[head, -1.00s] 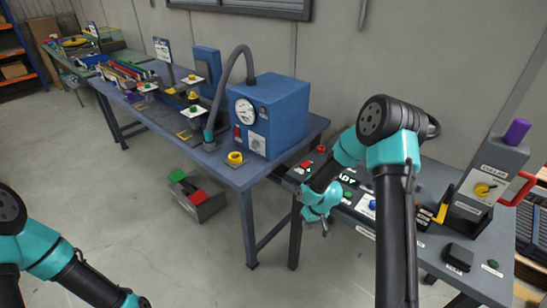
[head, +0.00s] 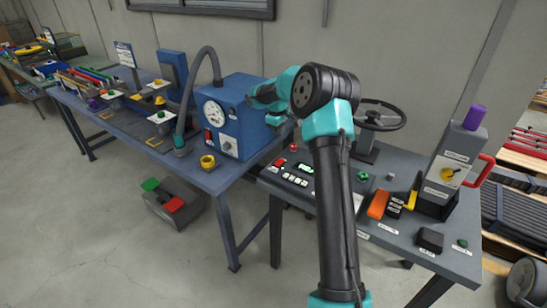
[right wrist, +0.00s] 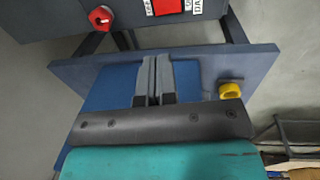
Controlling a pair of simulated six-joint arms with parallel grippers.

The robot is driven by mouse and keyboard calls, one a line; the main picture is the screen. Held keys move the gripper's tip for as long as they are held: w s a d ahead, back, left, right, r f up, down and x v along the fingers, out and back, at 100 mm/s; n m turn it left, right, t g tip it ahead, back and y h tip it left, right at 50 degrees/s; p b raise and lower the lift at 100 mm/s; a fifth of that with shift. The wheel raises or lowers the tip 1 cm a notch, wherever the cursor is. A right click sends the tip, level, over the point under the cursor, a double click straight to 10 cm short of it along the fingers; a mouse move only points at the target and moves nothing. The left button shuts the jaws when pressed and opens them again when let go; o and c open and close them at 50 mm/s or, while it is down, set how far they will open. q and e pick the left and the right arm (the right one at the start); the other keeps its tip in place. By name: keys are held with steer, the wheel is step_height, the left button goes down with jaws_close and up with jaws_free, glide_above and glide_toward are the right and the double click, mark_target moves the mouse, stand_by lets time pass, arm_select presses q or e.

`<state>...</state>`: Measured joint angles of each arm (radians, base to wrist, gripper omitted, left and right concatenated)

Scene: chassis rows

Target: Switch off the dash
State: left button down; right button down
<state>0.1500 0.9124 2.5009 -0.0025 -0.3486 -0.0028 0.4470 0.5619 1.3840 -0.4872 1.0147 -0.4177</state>
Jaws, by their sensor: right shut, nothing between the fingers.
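The dash is the grey console table (head: 400,225) with a lit green display (head: 307,168) on its left part. A red rocker switch (head: 280,162) sits at its left edge, with a red knob (head: 294,147) behind it. In the right wrist view the red switch (right wrist: 168,7) is cut by the top edge beside a label partly reading "DA", and the red knob (right wrist: 101,18) is to its left. My right gripper (right wrist: 155,62) is shut and empty, apart from both, over the blue box. In the head view its fingertips are hard to see. My left gripper is out of view.
A blue box with a gauge (head: 235,118) and a hose stands on the left table, close to my right arm. A yellow knob (head: 207,162) is before it. The console also bears a steering wheel (head: 378,117), an orange block (head: 378,204) and a lever box (head: 450,175).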

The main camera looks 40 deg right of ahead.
mark_target(282, 160)
steer(key=shift+f, duration=0.1)
stand_by(0.3)
steer(key=f, duration=0.4)
steer(key=d+f, duration=0.1)
steer(key=f, duration=0.8)
steer(key=shift+w+d+f, duration=0.15)
steer(key=shift+d+f, duration=0.2)
steer(key=shift+d, duration=0.1)
